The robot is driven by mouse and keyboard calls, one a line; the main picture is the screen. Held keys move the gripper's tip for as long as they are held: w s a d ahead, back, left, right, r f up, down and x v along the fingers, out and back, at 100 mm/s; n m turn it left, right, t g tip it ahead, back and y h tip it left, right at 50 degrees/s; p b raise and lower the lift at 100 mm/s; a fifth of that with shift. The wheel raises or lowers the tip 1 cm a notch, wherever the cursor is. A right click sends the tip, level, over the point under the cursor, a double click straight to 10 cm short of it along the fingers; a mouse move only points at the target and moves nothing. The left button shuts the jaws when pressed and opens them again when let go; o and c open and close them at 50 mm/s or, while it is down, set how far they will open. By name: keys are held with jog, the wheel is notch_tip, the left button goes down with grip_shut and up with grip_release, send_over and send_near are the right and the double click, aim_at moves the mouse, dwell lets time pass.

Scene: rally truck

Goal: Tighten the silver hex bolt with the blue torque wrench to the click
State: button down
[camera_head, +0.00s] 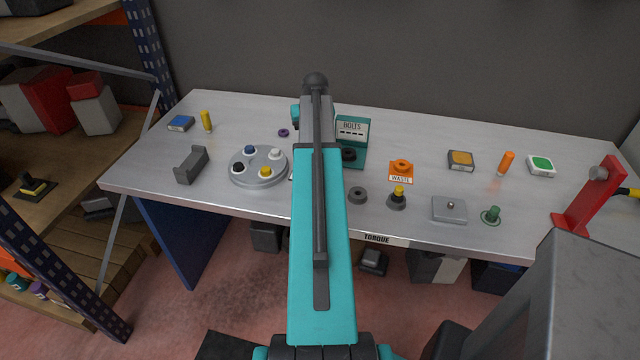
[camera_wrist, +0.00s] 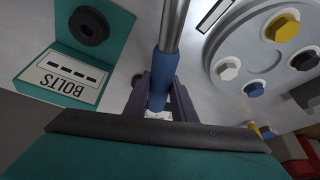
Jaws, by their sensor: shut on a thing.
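The blue torque wrench has a blue grip (camera_wrist: 163,78) and a silver shaft (camera_wrist: 175,25). My gripper (camera_wrist: 158,100) is shut on the blue grip in the wrist view; the shaft runs away toward the top edge. The wrench's far end is out of that view, and my arm hides the wrench in the head view. The pale silver hex bolt (camera_wrist: 228,70) sits in a round grey plate (camera_wrist: 222,45), right of the wrench and apart from it. In the head view this bolt (camera_head: 274,154) is at the plate's right side, left of my arm.
Yellow, black and blue bolts share the plate. The teal BOLTS holder (camera_head: 358,130) stands right of my arm. A grey cradle (camera_head: 191,165) is left of the plate. An orange WASTE holder (camera_head: 401,172), a grey box (camera_head: 449,209) and a red stand (camera_head: 590,200) are farther right.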

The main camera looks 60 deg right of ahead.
jog(key=shift+w+a+n, duration=0.4)
jog(key=shift+a+n, duration=0.1)
jog(key=shift+a, duration=0.05)
dwell(0.9)
jog(key=c, duration=2)
grip_release()
grip_shut()
jog(key=shift+c, duration=0.2)
grip_release()
grip_shut()
jog(key=shift+w+a+r+t, duration=0.2)
jog(key=shift+w+r+t, duration=0.05)
jog(key=shift+t, duration=0.05)
jog(key=shift+r+p, duration=0.9)
jog(key=shift+r, duration=0.25)
dwell(1.3)
